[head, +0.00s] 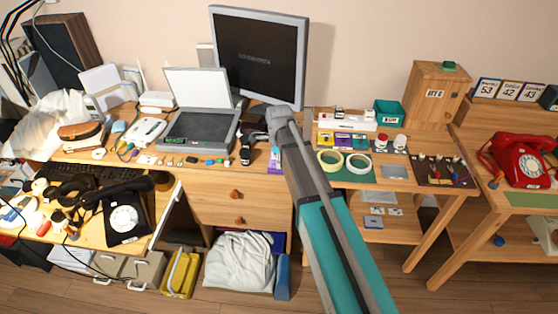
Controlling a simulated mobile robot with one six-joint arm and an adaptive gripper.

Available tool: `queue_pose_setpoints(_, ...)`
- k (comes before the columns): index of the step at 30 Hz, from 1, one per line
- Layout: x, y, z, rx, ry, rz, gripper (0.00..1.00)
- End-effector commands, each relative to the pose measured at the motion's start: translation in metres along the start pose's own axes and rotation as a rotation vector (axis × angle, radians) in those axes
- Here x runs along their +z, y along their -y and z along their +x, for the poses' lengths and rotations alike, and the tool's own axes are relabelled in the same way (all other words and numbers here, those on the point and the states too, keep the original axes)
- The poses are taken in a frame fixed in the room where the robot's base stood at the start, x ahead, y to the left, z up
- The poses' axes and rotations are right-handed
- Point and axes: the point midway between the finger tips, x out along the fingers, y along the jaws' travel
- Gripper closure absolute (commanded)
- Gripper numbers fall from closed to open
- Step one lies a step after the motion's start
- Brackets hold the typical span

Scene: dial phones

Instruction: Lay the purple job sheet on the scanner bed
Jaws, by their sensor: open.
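The scanner (203,131) stands on the wooden desk with its pale lid (198,88) raised; its dark bed faces up, with a small green label at its front left. My gripper (246,158) is open above the desk, just right of the scanner, fingers pointing down. A narrow purple piece (275,160), which looks like the job sheet, lies at the desk's right end, partly hidden by my arm. It is right of my gripper and apart from the scanner. I see nothing between the fingers, but they are small here.
A monitor (259,55) stands behind the scanner. Small items lie along the desk front. A black dial phone (124,218) sits at lower left. At right, a shelf table (400,182) holds tape rolls and cards, and a red phone (522,158) sits beyond.

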Motion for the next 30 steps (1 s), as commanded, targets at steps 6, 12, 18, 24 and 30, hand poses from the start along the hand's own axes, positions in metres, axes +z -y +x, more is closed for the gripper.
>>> queue_pose_setpoints(6,0.000,0.000,0.027,0.000,0.000,0.000,0.51)
queue_pose_setpoints(12,0.000,0.000,0.041,0.000,0.000,0.000,0.51)
queue_pose_setpoints(18,0.000,0.000,0.047,0.000,0.000,0.000,0.51)
queue_pose_setpoints(24,0.000,0.000,0.047,0.000,0.000,0.000,0.51)
queue_pose_setpoints(30,0.000,0.000,0.047,0.000,0.000,0.000,0.56)
